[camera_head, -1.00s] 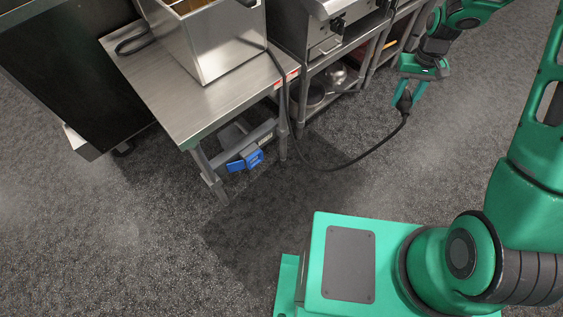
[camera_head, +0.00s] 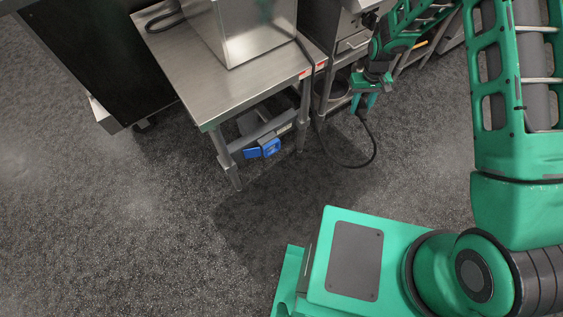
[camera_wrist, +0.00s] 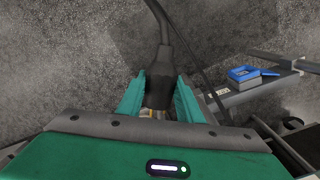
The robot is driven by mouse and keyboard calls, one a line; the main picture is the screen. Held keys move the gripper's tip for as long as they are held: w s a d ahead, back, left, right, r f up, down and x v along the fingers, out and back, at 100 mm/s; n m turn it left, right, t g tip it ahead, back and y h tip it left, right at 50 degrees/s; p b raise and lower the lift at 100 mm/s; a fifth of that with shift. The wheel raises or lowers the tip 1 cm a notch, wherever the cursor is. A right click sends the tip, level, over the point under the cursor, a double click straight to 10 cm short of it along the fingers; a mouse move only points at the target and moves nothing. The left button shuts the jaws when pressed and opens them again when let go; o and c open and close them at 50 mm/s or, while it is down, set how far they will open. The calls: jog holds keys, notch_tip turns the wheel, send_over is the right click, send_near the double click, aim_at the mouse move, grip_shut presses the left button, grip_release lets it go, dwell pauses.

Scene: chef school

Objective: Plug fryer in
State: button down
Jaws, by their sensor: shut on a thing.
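The fryer (camera_head: 250,30) is a steel box on a metal table (camera_head: 190,80), cut off by the top edge in the head view. Its black cable (camera_head: 374,150) drops past the table's right side and loops near the floor to my gripper (camera_head: 362,106). In the wrist view my gripper (camera_wrist: 160,95) is shut on the black plug (camera_wrist: 159,62), with a green finger on each side. The plug's metal end lies toward my palm and is partly hidden. A blue socket-like box (camera_head: 264,149) sits low under the table; it also shows at right in the wrist view (camera_wrist: 243,74).
A steel counter with appliances (camera_head: 345,35) stands right of the table, close behind my gripper. A dark cabinet (camera_head: 90,60) stands on the left. Table legs (camera_head: 229,162) flank the blue box. The carpeted floor in front is clear.

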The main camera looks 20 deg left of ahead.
jog(key=s+a+f+n, duration=0.2)
jog(key=s+a+f, duration=0.3)
jog(key=a+f, duration=0.3)
jog(key=s+a+f+n, duration=0.2)
jog(key=s+a+f, duration=0.3)
jog(key=a+f, duration=0.3)
jog(key=s+a+f+n, duration=0.2)
jog(key=s+a+f, duration=0.3)
jog(key=a+f, duration=0.4)
notch_tip(320, 180, down, 4)
jog(key=shift+s+r, duration=0.2)
jog(key=shift+s, duration=0.05)
jog(key=shift+w+a, duration=1.95)
jog(key=shift+a, duration=0.25)
jog(key=shift+w+a, duration=0.25)
jog(key=shift+a, duration=0.2)
jog(key=c, duration=1.2)
grip_release()
jog(key=shift+r, duration=0.1)
